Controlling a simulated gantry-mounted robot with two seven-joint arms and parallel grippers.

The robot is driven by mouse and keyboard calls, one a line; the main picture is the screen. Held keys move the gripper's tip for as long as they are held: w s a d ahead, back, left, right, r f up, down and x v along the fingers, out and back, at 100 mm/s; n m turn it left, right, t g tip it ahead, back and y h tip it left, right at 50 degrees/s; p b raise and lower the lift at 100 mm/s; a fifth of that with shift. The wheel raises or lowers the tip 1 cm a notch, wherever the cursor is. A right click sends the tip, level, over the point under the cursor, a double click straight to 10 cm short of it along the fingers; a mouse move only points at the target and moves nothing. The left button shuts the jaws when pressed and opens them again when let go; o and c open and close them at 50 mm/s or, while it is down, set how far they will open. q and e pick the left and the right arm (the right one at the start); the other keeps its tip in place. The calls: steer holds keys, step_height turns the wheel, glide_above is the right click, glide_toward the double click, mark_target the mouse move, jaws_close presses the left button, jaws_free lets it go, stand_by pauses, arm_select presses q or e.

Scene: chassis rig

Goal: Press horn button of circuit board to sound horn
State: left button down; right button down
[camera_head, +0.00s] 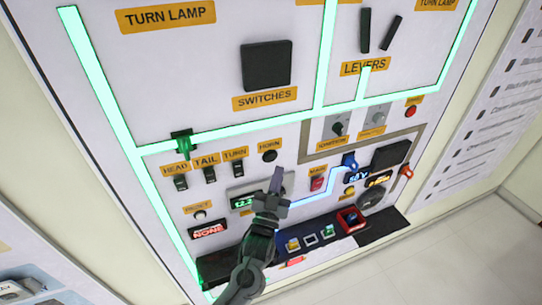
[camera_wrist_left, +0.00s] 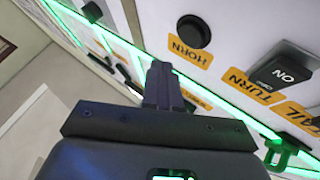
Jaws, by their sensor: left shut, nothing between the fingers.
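The circuit board (camera_head: 220,60) is a white upright panel with glowing green lines and orange labels. The horn button (camera_head: 270,156) is a round black button by the orange HORN label in the head view. It also shows in the left wrist view (camera_wrist_left: 193,31), above the fingers and near the upside-down HORN label. My left gripper (camera_head: 277,172) is shut and empty, its fingertips a little below the button in the head view. In the left wrist view its shut fingers (camera_wrist_left: 163,75) point up, apart from the button in the picture. My right gripper is not in view.
HEAD, TAIL and TURN switches (camera_head: 210,173) stand left of the button. A red main switch (camera_head: 317,183) is to the right. A green numeric display (camera_head: 243,201) lies beside my gripper. A dark shelf (camera_head: 385,233) with small parts runs along the bottom.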

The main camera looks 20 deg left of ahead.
arm_select(q)
steer(key=shift+s+d, duration=0.8)
steer(key=s+a+f+m+g+h+p, duration=0.1)
steer(key=s+a+f+g+p, duration=0.15)
steer(key=s+f+p, duration=0.4)
steer(key=s+a+f+g+h+p, duration=0.1)
steer(key=s+f+g+p, duration=0.2)
steer(key=s, duration=0.6)
steer(key=s+f+g+h+p, duration=0.1)
steer(key=s+g, duration=1.3)
steer(key=s, duration=0.5)
steer(key=shift+s+f, duration=0.15)
steer(key=shift+s, duration=0.2)
